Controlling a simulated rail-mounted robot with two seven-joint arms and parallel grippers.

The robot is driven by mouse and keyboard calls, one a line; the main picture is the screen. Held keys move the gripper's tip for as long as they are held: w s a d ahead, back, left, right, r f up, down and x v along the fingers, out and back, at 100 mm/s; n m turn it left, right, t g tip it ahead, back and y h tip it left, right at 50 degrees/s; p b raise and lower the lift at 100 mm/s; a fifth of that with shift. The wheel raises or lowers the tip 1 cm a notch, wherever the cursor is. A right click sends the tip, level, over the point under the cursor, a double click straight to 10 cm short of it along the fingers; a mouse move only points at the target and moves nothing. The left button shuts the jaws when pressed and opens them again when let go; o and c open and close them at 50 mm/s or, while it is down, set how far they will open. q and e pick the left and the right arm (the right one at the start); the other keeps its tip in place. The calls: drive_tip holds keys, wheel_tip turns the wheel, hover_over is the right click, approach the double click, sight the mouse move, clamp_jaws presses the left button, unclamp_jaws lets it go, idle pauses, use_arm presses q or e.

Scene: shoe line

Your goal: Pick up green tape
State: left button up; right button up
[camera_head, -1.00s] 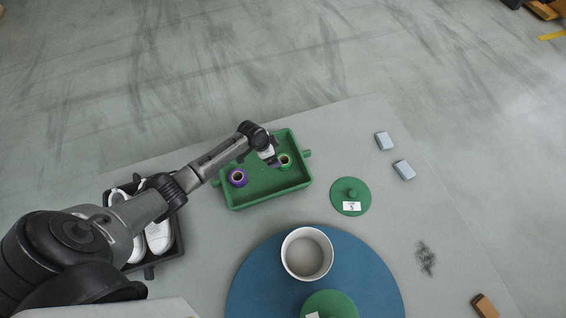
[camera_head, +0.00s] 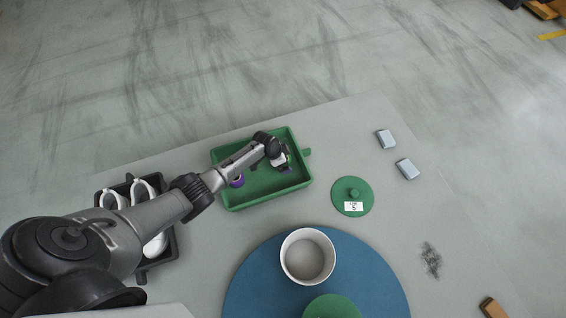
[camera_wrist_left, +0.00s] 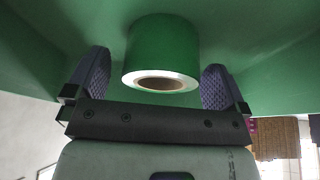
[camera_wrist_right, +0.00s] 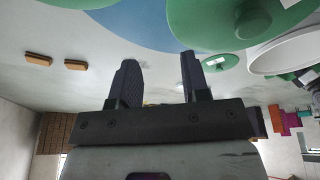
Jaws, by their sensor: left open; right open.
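The green tape roll (camera_wrist_left: 163,48) stands in the green tray (camera_head: 232,203); the left wrist view shows its white end and brown core. My left gripper (camera_wrist_left: 153,82) is open, with one finger on each side of the roll and a gap at both sides. In the head view my left gripper (camera_head: 283,158) is over the right part of the tray and hides the green tape. My right gripper (camera_wrist_right: 158,72) is open and empty in the right wrist view; it is not seen in the head view.
A purple tape roll (camera_head: 238,181) lies in the tray under my left arm. A black crate with white shoes (camera_head: 114,200) stands at the left. A green lid (camera_head: 340,192), a white pot (camera_head: 290,272) on a blue disc (camera_head: 375,275) and two grey-blue blocks (camera_head: 407,169) are to the right.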

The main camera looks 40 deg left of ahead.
sight(289, 159)
use_arm(q)
drive_tip(key=shift+f, duration=0.1)
drive_tip(key=shift+c, duration=0.6)
drive_tip(key=c, duration=0.9)
drive_tip(key=shift+r+p, duration=0.35)
drive_tip(key=shift+r, duration=0.2)
drive_tip(key=r+p, duration=0.1)
drive_tip(key=r, duration=0.1)
drive_tip(key=d+r+p, duration=0.1)
drive_tip(key=r, duration=0.1)
drive_tip(key=s+d+r+p, duration=0.1)
drive_tip(key=d+r+p, duration=0.1)
drive_tip(key=d+r, duration=0.4)
drive_tip(key=shift+s+d+p, duration=0.3)
drive_tip(key=shift+d+p, duration=0.1)
drive_tip(key=shift+d, duration=1.9)
